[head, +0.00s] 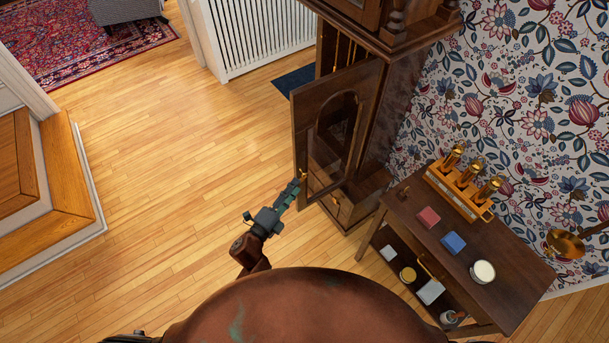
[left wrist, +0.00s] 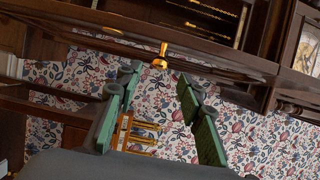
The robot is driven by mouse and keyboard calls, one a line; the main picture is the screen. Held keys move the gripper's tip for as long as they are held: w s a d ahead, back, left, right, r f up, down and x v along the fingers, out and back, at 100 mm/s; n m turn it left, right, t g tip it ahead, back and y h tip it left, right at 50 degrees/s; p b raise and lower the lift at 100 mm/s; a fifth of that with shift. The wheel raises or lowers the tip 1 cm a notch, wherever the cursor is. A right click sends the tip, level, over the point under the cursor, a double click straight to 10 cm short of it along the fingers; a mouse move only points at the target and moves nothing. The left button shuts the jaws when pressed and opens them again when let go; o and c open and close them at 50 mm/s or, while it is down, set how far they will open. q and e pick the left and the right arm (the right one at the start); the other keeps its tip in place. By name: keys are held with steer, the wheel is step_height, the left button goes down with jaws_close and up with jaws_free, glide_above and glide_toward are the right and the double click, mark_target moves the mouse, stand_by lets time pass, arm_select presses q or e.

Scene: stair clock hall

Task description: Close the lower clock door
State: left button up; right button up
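The tall dark wooden clock (head: 398,110) stands against the wall in the head view. Its lower door (head: 303,125), with an arched window, stands open and swung out toward the floor on the left. A small brass knob (head: 303,174) sits on the door's free edge; it also shows in the left wrist view (left wrist: 160,58). My left gripper (head: 296,187) is right by the knob. In the left wrist view its green fingers (left wrist: 159,80) are spread, with the knob just beyond the tips and nothing held. My right gripper is not in view.
A small side table (head: 455,272) right of the clock bears a brass-cylinder stand (head: 460,192), a red block (head: 428,217), a blue block (head: 453,243) and a white-topped round item (head: 483,271). The wooden floor left of the door is clear. Wooden steps (head: 60,200) stand far left.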

mark_target(305, 175)
arm_select(q)
steer(key=x, duration=0.7)
steer(key=shift+w+d, duration=0.1)
steer(key=shift+w, duration=0.05)
steer(key=shift+c, duration=0.5)
jaws_close()
